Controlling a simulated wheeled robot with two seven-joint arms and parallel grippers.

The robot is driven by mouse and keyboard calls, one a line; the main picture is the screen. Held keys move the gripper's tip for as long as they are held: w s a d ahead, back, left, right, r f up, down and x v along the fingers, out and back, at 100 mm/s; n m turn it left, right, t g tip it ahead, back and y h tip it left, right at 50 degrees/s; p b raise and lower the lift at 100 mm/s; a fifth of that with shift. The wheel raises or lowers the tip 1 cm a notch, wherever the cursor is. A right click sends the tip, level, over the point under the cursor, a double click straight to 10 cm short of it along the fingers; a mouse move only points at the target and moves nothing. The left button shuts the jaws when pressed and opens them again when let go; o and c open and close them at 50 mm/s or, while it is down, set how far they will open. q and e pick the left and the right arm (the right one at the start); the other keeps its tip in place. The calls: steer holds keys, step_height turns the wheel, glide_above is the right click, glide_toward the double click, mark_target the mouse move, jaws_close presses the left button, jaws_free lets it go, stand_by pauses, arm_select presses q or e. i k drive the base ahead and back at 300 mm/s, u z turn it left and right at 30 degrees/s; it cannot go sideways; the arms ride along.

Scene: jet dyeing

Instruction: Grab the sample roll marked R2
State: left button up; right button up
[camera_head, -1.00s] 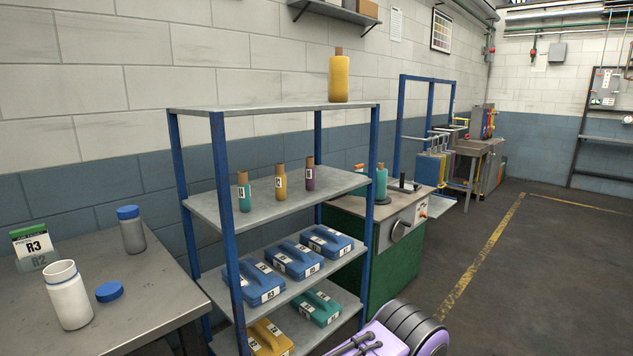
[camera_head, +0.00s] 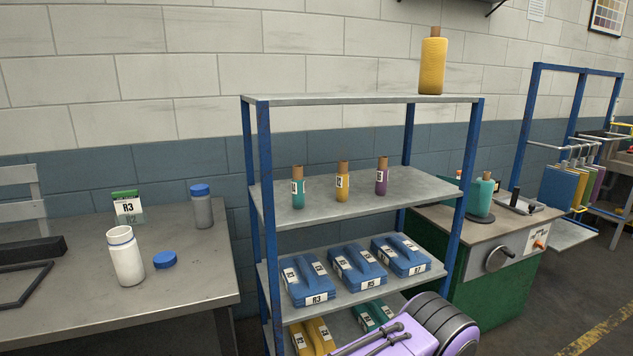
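Three small sample rolls stand upright on the second shelf of a blue-posted rack: a teal roll (camera_head: 298,188), a yellow roll (camera_head: 342,183) in the middle and a purple roll (camera_head: 382,177) on the right. Each has a brown core end and a small white label. The labels are too small to read surely, so I cannot tell which is R2. A larger yellow roll (camera_head: 433,65) stands on the top shelf. A purple and black part of my arm shows at the bottom, in front of the rack's lower right. Neither gripper's fingertips can be made out.
The rack (camera_head: 350,99) holds blue labelled cases (camera_head: 308,282) and yellow and teal ones below. A green machine (camera_head: 500,270) stands at right.

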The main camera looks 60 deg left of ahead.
mark_target(342, 176)
steer(key=u, duration=0.85)
steer(key=i, duration=0.75)
steer(key=u, duration=0.8)
